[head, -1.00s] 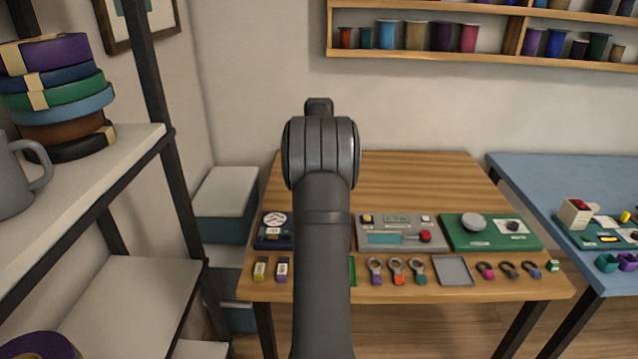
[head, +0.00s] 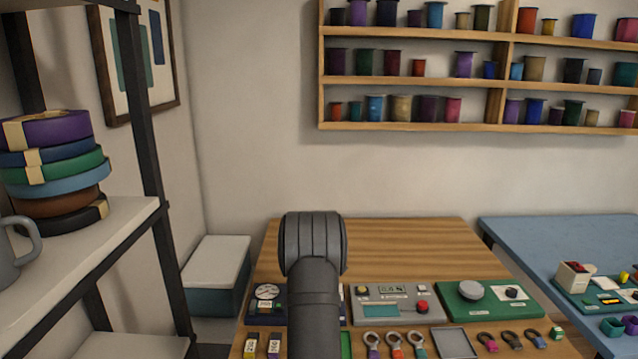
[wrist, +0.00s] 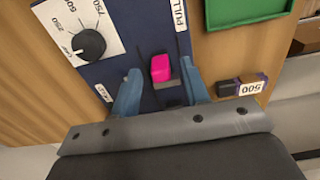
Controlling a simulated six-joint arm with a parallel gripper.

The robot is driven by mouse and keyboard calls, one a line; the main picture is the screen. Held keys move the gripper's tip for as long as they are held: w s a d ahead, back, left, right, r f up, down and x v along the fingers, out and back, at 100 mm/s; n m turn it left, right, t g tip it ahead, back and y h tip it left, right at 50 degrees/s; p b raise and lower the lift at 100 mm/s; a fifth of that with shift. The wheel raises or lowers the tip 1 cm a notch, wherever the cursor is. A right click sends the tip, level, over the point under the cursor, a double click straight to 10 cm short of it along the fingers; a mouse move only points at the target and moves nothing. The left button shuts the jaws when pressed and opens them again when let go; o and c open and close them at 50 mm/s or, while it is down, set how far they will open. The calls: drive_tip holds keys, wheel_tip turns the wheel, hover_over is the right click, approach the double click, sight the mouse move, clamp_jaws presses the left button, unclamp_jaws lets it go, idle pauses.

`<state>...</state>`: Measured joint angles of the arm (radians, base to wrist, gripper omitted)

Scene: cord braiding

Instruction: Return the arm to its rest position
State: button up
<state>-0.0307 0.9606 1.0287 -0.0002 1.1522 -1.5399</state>
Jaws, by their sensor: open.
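My gripper (wrist: 160,74) shows in the wrist view with its two blue fingers apart. It is over a dark blue panel (wrist: 140,35) with a dial (wrist: 88,44). A bright pink piece (wrist: 160,68) on the panel shows between the fingers; whether they touch it I cannot tell. In the head view my arm (head: 313,290) rises in front of the wooden table, and it hides my gripper. The dark blue panel (head: 267,292) shows partly to the left of the arm.
In the head view, a grey panel (head: 370,312) and a green panel (head: 520,298) stand right of the arm. Several ringed tags and a grey tray (head: 455,343) lie in front. A shelf rack (head: 150,150) stands left. The table's back is clear. A 500-marked block (wrist: 243,86) lies beside the gripper.

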drive_tip(key=shift+f, duration=1.1)
drive_tip(key=shift+r, duration=0.1)
wheel_tip(320, 180, up, 17)
wheel_tip(320, 180, down, 18)
drive_tip(key=shift+r, duration=0.25)
drive_tip(key=a, duration=0.5)
drive_tip(key=shift+a+r, duration=0.1)
drive_tip(key=shift+a, duration=0.05)
wheel_tip(320, 180, up, 17)
drive_tip(key=w+d+f+n+y, duration=0.1)
drive_tip(key=w+d+f+y, duration=0.2)
drive_tip(key=w+d+f, duration=0.2)
drive_tip(key=w+d, duration=0.3)
drive_tip(key=d, duration=0.1)
drive_tip(key=shift+d+f+g, duration=0.2)
drive_tip(key=shift+d+g, duration=0.1)
drive_tip(key=shift+g, duration=0.1)
